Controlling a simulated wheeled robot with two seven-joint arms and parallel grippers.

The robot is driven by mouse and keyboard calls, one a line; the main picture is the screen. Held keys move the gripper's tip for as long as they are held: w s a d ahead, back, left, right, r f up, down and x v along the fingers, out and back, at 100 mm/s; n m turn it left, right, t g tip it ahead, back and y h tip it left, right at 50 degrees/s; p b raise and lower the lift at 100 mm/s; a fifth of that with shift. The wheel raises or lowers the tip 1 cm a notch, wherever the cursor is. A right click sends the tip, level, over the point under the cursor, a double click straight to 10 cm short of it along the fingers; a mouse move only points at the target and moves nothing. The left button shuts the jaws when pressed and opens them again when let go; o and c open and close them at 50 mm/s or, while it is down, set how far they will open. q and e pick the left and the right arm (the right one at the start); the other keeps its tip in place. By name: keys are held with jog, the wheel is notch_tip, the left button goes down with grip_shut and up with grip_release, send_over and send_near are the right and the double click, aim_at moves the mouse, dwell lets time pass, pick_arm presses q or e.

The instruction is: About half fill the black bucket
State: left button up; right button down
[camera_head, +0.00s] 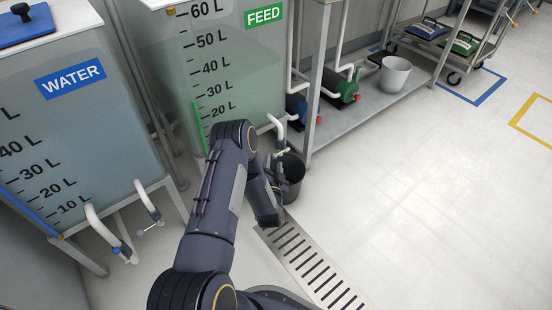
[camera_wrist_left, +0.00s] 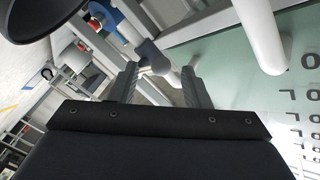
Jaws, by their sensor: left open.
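The black bucket (camera_head: 292,172) stands upright on the floor below the FEED tank (camera_head: 225,65), partly hidden by my left arm; I cannot make out its contents. A dark round rim, likely the bucket (camera_wrist_left: 35,12), shows at the top left of the left wrist view. The FEED tank's white outlet pipe (camera_head: 276,128) comes out just above the bucket. My right gripper is not in view.
The WATER tank (camera_head: 85,120) with its own white taps (camera_head: 120,240) stands at the left. Pumps (camera_head: 343,88) and a grey bucket (camera_head: 395,74) sit on a low shelf behind. A floor drain grate (camera_head: 310,265) lies in front.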

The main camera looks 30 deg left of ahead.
aim_at(274, 157)
pick_arm(q)
jog(key=shift+b+x, duration=0.55)
jog(key=shift+x, duration=1.45)
